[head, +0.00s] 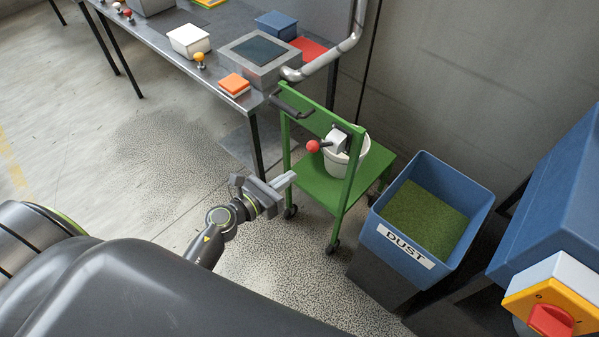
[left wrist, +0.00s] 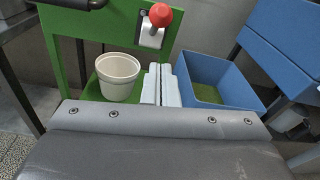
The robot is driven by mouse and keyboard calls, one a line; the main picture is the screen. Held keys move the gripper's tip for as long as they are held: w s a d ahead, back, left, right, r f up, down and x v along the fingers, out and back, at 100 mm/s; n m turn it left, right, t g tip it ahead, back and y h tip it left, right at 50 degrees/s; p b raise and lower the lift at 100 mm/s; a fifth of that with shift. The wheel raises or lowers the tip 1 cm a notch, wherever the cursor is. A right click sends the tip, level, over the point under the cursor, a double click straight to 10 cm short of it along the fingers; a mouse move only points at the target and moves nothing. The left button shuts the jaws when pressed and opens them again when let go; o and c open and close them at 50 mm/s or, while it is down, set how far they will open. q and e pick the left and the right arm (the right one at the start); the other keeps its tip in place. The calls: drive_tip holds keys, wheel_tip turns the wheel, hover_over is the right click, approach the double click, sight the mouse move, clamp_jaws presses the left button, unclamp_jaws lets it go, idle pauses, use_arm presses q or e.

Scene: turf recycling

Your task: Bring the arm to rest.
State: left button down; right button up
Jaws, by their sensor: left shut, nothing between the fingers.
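My left gripper (head: 284,181) is in the middle of the head view, in front of the green cart and above the speckled floor. Its fingers are shut with nothing between them. In the left wrist view the closed fingertips (left wrist: 162,84) point toward the space between a white bucket (left wrist: 118,77) and a blue bin (left wrist: 212,80). They appear apart from both. My right gripper does not show in either view.
The green cart (head: 322,188) carries the white bucket and a red-knobbed lever (head: 313,146). The blue DUST bin (head: 425,213) holds green granules. A metal table (head: 150,35) stands behind. A blue machine with a red switch (head: 550,320) is at right. Open floor lies left.

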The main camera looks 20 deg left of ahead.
use_arm(q)
drive_tip(key=s+a+f+n+g+y, duration=0.1)
drive_tip(key=s+a+f+n+y, duration=0.15)
drive_tip(key=f+n, duration=0.45)
drive_tip(key=s+a+f+n+g+y, duration=0.1)
drive_tip(key=s+a+f+n+y, duration=0.2)
drive_tip(key=f+n, duration=0.35)
drive_tip(key=s+a+f+n+g+y, duration=0.1)
drive_tip(key=s+a+f+n, duration=0.25)
drive_tip(key=f+n, duration=0.4)
drive_tip(key=s+f+n+g, duration=0.3)
drive_tip(key=s+f+n, duration=0.3)
drive_tip(key=s, duration=0.4)
drive_tip(key=s+f+n+g, duration=0.4)
drive_tip(key=s+f+n, duration=0.2)
drive_tip(key=s, duration=0.4)
drive_tip(key=s+f+n+g+y, duration=0.1)
drive_tip(key=s+f+n+g, duration=0.3)
drive_tip(key=s, duration=0.7)
wheel_tip(320, 180, down, 4)
drive_tip(key=shift+d+r+n, duration=0.25)
drive_tip(key=shift+d+n, duration=0.15)
drive_tip(key=shift+n, duration=0.8)
